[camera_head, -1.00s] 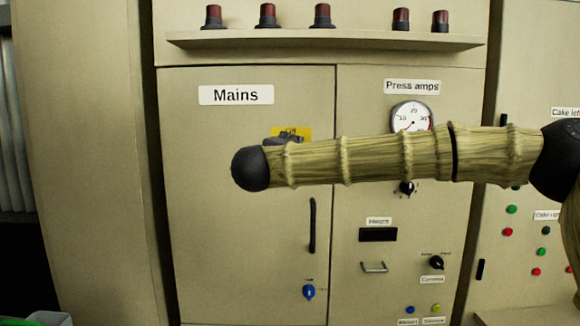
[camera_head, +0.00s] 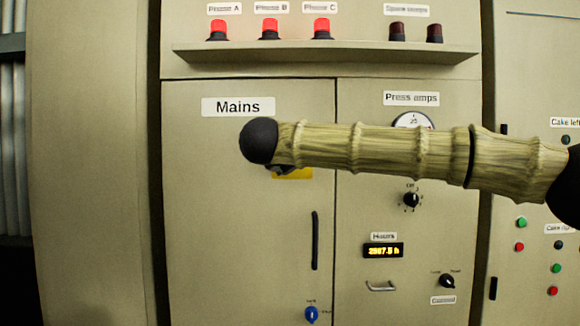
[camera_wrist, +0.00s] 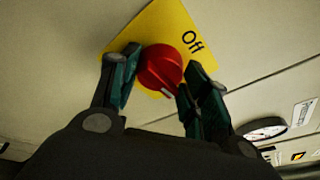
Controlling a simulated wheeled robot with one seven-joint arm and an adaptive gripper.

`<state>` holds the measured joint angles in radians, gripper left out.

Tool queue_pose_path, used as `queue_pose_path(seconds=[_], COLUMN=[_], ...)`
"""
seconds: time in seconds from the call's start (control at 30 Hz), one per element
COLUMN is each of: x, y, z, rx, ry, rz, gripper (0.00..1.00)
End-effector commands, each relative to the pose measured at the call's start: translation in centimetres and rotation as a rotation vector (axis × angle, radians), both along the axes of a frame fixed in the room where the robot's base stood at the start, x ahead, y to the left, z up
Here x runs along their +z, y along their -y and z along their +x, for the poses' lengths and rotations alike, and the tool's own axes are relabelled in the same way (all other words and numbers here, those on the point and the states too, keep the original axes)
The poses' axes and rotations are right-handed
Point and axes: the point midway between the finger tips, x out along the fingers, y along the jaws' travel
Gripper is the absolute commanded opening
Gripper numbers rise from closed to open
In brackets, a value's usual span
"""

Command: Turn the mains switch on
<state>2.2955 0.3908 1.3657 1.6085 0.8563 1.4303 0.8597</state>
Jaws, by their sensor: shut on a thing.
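The mains switch is a red rotary knob (camera_wrist: 160,68) on a yellow plate (camera_wrist: 143,32) in the wrist view. The word "Off" is printed on the plate, and a white mark on the knob's lower edge does not point at that word. My gripper (camera_wrist: 161,79) is shut on the knob, one finger on each side. In the head view my arm covers the knob; only the lower part of the yellow plate (camera_head: 294,174) shows under it, below the "Mains" label (camera_head: 238,107).
Three red phase lamps (camera_head: 270,28) are lit above the shelf (camera_head: 330,54); two spare lamps (camera_head: 397,31) are dark. The hours display (camera_head: 383,250) glows. A black door handle (camera_head: 315,240) and blue knob (camera_head: 311,315) lie below my arm. The press ammeter (camera_head: 413,121) is partly covered.

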Motion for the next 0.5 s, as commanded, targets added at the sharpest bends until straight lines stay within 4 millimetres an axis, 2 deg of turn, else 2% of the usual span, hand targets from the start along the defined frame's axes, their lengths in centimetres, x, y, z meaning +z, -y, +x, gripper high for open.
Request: queue_pose_path(seconds=[0.5], x=[-0.01], y=[0.02], z=[0.01], rx=[0.0], ry=[0.0], rz=[0.032], gripper=[0.03])
